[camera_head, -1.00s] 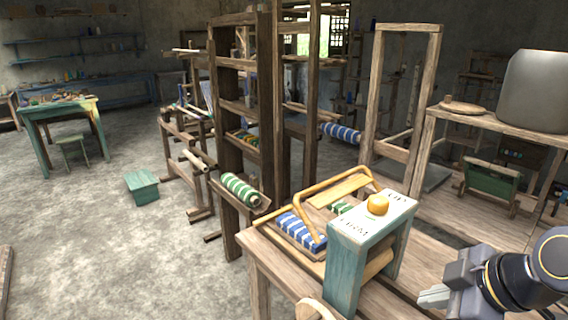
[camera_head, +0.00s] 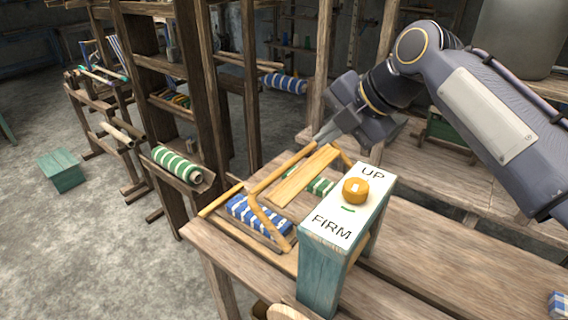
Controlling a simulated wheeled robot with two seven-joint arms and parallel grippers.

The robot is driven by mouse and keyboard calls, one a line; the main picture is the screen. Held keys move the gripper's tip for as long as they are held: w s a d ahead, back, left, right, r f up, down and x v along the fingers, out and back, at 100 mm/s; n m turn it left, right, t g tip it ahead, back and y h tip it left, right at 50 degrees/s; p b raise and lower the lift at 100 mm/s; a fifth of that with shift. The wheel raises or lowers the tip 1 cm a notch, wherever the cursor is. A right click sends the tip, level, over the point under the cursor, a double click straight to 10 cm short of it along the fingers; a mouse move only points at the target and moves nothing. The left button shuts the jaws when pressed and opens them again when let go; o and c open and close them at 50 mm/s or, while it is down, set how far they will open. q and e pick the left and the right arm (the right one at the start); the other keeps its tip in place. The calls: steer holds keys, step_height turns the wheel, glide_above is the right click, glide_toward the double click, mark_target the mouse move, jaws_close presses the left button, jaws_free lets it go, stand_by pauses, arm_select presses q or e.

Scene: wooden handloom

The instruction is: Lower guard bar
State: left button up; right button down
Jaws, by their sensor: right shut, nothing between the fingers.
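The guard bar (camera_head: 282,170) is a yellow wooden U-shaped frame. It stands raised and tilted over the wooden bench, with its crosspiece above a flat light board (camera_head: 303,176) and a blue-and-white striped roll (camera_head: 258,217). My right gripper (camera_head: 321,137) is shut and empty. Its fingertips are at the far right end of the crosspiece; I cannot tell whether they touch it. A teal stand (camera_head: 322,268) with a white top marked UP and FIRM carries an orange knob (camera_head: 355,190) in front of the bar. My left gripper is not in view.
A thin yellow stick (camera_head: 220,200) lies at the bench's left edge (camera_head: 205,240). A green-and-white roll (camera_head: 177,165) sits on the dark upright frame at the left. A teal stool (camera_head: 62,170) stands on the floor. The bench right of the teal stand is mostly clear.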

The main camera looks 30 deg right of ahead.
mark_target(280, 172)
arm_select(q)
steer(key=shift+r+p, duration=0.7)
arm_select(e)
steer(key=x, duration=1.4)
steer(key=shift+s, duration=0.1)
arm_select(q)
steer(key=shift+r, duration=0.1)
